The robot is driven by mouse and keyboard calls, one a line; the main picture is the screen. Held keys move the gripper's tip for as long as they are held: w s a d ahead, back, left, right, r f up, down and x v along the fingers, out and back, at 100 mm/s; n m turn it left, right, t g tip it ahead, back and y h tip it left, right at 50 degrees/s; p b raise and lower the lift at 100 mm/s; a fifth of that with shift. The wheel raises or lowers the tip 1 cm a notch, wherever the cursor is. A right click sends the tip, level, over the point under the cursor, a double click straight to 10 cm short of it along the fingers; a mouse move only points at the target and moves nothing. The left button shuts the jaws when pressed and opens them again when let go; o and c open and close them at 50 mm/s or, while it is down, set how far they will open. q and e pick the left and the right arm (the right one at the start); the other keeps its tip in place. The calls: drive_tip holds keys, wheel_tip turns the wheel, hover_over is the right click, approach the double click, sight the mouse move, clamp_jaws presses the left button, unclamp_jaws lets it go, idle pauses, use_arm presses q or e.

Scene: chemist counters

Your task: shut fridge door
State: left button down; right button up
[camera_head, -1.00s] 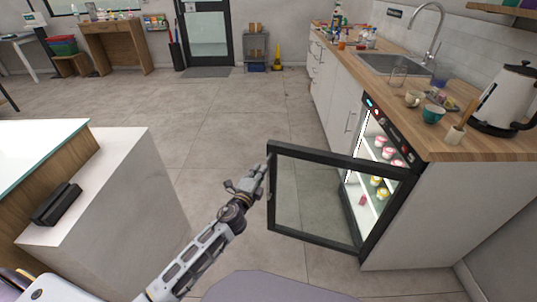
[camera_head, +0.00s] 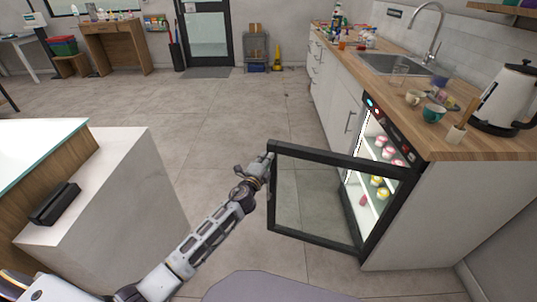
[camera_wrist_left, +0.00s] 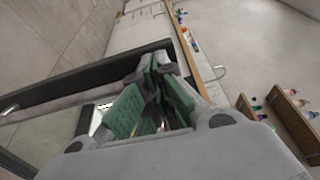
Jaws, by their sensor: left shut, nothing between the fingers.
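The fridge door (camera_head: 320,155) is a glass pane in a black frame, standing wide open from the fridge (camera_head: 375,165) under the right counter. Its hinge side is near the counter's front end. My left gripper (camera_head: 266,157) is at the upper left corner of the door, at its free edge, and looks very close to it; I cannot tell whether it touches. In the left wrist view the green-padded fingers (camera_wrist_left: 155,100) are together and empty, with the dark door frame (camera_wrist_left: 90,75) beside and behind them. My right gripper is not in view.
The wooden counter (camera_head: 445,148) above the fridge holds cups (camera_head: 433,113), a kettle (camera_head: 505,95) and a sink (camera_head: 398,65). A white island (camera_head: 110,190) stands at the left. Tiled floor (camera_head: 240,110) is free beyond the door.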

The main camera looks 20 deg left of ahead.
sight(271, 149)
use_arm(q)
drive_tip(key=shift+w, duration=1.4)
drive_tip(key=shift+w, duration=0.15)
